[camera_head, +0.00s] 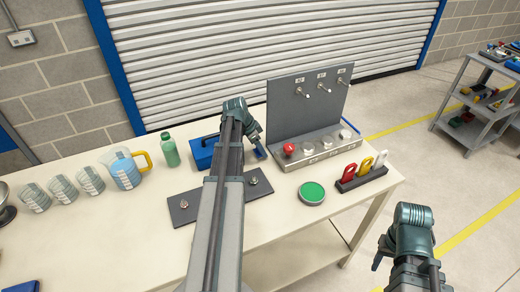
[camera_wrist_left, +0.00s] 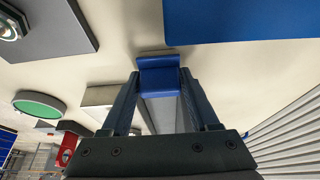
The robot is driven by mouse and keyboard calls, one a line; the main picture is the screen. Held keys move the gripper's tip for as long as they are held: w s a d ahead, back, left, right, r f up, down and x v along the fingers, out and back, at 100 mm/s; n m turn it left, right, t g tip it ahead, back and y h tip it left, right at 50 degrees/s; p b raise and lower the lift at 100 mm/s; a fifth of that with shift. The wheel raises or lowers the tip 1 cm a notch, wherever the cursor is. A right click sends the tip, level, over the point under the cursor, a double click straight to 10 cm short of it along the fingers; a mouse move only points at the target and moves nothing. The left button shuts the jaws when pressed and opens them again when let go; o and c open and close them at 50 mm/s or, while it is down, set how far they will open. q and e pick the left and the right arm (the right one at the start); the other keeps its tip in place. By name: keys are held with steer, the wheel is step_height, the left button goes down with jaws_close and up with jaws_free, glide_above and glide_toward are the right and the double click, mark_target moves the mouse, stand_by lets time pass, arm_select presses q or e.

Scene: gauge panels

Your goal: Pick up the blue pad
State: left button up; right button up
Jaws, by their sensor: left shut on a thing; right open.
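The blue pad (camera_wrist_left: 158,78) is a small blue block, held between the fingertips of my left gripper (camera_wrist_left: 158,95) in the left wrist view. In the head view, my left gripper (camera_head: 257,146) is over the table, between the blue case and the grey gauge panel. A bit of the blue pad (camera_head: 261,153) shows at its tip; the rest is hidden by the gripper. I cannot tell whether the pad touches the table. My right gripper (camera_head: 378,262) is open, off the table's right end, its fingers mostly hidden by its wrist.
A blue case (camera_head: 203,155) stands close left of my left gripper. A gauge panel (camera_head: 307,105) stands to its right. A dark plate (camera_head: 185,207), green round pad (camera_head: 312,192), tag rack (camera_head: 362,179), green bottle (camera_head: 170,150) and jug (camera_head: 126,172) are also on the table (camera_head: 130,240).

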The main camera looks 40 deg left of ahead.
arm_select(q)
step_height(320, 180, up, 10)
steer(key=p, duration=1)
steer(key=o, duration=0.7)
steer(key=shift+c, duration=0.2)
steer(key=c, duration=0.5)
